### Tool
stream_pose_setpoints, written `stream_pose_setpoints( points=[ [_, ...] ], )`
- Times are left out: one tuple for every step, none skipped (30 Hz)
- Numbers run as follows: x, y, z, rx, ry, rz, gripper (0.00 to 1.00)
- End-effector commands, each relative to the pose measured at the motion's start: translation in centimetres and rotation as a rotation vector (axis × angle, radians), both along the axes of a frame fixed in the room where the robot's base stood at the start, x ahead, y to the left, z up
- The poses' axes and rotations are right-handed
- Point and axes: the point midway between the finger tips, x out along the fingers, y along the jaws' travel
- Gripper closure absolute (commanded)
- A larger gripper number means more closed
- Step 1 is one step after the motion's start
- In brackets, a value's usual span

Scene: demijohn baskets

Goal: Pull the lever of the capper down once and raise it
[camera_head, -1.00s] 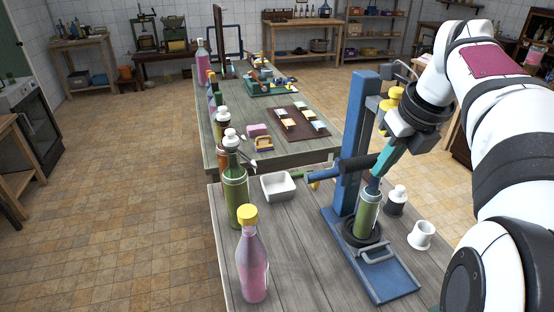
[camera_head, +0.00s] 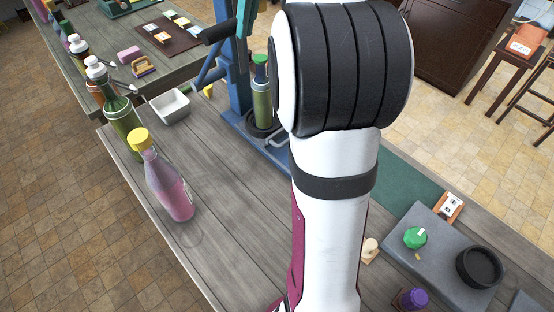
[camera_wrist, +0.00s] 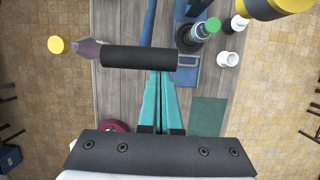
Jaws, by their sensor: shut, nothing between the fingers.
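The blue capper (camera_head: 237,75) stands on the grey wooden table, partly behind my arm in the head view. Its lever ends in a black cylindrical handle (camera_head: 218,32), which lies crosswise in the wrist view (camera_wrist: 138,57). A green bottle with a green cap (camera_head: 262,92) stands on the capper's base; from above its cap shows in the wrist view (camera_wrist: 213,25). My gripper (camera_wrist: 161,74) is shut and empty. Its teal fingertips reach the handle's edge in the wrist view; whether they touch it I cannot tell. The head view shows only a little teal beside the column.
A pink bottle with a yellow cap (camera_head: 168,185), a dark green bottle (camera_head: 122,118) and a white tray (camera_head: 170,106) stand left of the capper. White cups (camera_wrist: 228,59) stand right of it. A grey board (camera_head: 435,255) holds small parts. The table's front middle is clear.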

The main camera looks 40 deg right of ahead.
Motion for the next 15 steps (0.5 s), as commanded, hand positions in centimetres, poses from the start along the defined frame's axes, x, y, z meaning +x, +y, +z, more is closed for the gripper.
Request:
stream_pose_setpoints(
  points=[
    [1.1, 0.2, 1.1, -0.023, -0.051, 0.024, 1.00],
    [1.1, 0.2, 1.1, -0.023, -0.051, 0.024, 1.00],
    [1.1, 0.2, 1.1, -0.023, -0.051, 0.024, 1.00],
    [1.1, 0.2, 1.1, -0.023, -0.051, 0.024, 1.00],
    [1.0, 0.2, 1.3, -0.023, -0.050, 0.024, 1.00],
    [0.9, 0.1, 1.5, -0.024, -0.049, 0.024, 1.00],
    [0.8, 0.1, 1.9, -0.023, -0.048, 0.023, 1.00],
    [0.6, 0.1, 2.3, -0.022, -0.046, 0.022, 1.00],
    [0.2, 0.1, 3.0, -0.022, -0.044, 0.021, 1.00],
    [-0.1, 0.1, 3.5, -0.021, -0.044, 0.018, 1.00],
    [-0.3, 0.1, 4.0, -0.019, -0.039, 0.018, 1.00],
    [-0.7, 0.1, 4.7, -0.017, -0.033, 0.016, 1.00],
    [-1.0, 0.0, 5.2, -0.015, -0.030, 0.012, 1.00],
    [-1.3, 0.0, 5.6, -0.012, -0.026, 0.009, 1.00],
    [-1.6, -0.1, 6.1, -0.012, -0.018, 0.010, 1.00]
  ],
)
